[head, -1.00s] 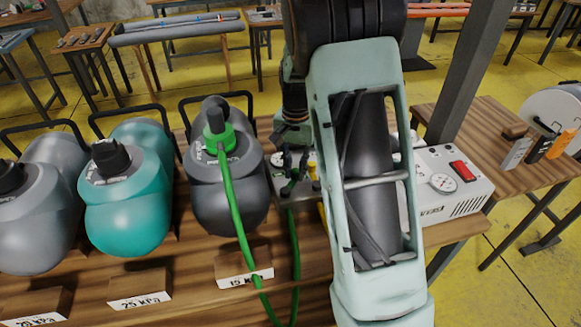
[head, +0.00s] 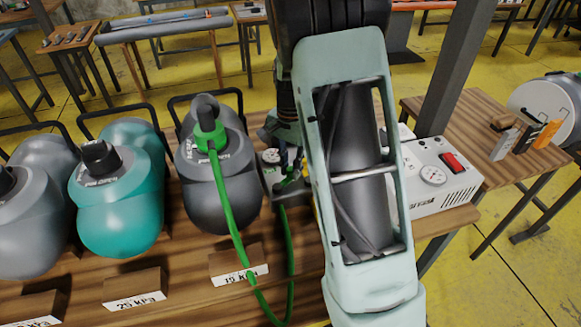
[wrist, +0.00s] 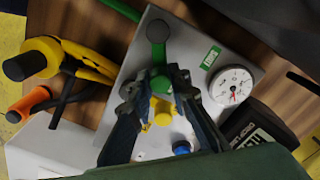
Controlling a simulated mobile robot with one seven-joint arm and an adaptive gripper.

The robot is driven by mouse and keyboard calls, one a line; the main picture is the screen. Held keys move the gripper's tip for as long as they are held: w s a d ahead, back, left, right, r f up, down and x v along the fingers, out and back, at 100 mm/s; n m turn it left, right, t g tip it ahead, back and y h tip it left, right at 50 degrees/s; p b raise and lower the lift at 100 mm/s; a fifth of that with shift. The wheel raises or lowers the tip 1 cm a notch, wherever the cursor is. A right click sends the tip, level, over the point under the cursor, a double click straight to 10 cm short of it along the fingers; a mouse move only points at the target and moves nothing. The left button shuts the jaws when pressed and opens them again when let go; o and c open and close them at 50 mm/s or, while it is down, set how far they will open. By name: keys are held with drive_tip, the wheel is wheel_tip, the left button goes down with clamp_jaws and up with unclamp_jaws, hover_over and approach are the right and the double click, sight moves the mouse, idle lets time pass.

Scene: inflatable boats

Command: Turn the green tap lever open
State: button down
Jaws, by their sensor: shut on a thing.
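In the wrist view a grey plate (wrist: 205,83) carries a green tap (wrist: 157,32), its green part running down between my fingertips. My gripper (wrist: 160,88) is shut on the green tap lever, whose held end (wrist: 160,82) shows between the two dark fingers. A yellow tap part (wrist: 162,113) and a blue one (wrist: 181,147) sit just below, between and beside the fingers. A round white gauge (wrist: 232,85) is to the right of the lever. In the head view my arm hides most of the plate; my gripper (head: 291,165) shows only partly at its left edge.
A dark jug (head: 215,190) with a green cap and green hose (head: 225,200) stands left of the plate. A teal jug (head: 118,210) is further left. A white box with a red switch (head: 435,185) stands right. Yellow-handled pliers (wrist: 75,60) lie beside the plate.

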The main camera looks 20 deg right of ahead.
sight(291, 169)
drive_tip(key=c, duration=2.1)
unclamp_jaws()
wheel_tip(291, 169, up, 12)
drive_tip(key=shift+r, duration=0.1)
